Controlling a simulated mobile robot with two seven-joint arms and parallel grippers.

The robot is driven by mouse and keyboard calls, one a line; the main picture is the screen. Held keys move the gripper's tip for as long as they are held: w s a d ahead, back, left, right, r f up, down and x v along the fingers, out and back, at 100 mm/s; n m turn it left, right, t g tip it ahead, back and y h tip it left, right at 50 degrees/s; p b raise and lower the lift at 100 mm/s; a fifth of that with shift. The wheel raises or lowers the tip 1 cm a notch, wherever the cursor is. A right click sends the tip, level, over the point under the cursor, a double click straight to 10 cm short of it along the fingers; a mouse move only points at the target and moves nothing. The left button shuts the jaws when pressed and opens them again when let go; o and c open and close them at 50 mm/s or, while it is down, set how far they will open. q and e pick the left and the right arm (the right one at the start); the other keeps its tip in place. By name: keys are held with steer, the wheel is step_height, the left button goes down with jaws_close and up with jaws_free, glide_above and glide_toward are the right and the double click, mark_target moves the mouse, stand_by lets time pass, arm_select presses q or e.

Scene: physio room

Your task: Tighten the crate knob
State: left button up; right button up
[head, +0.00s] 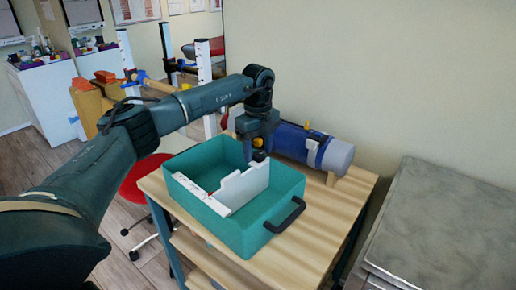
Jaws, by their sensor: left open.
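The teal crate (193,214) stands on a light wooden table, with a black handle on its near right side. A white stepped divider (245,187) stands inside it. My left gripper (257,154) points down over the crate's far part, near the top of the divider. It is open. A small dark piece shows right at its fingertips; I cannot tell whether that is the crate knob or part of the gripper. My right gripper is out of view.
A blue roll (290,141) with a grey end and a yellow knob (308,126) lies on the table (317,232) behind the crate, close to my left gripper. A grey-topped surface (440,225) stands at right. A red stool (140,180) is at left.

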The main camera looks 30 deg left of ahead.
arm_select(q)
steer(key=shift+c, duration=0.2)
steer(key=c, duration=0.9)
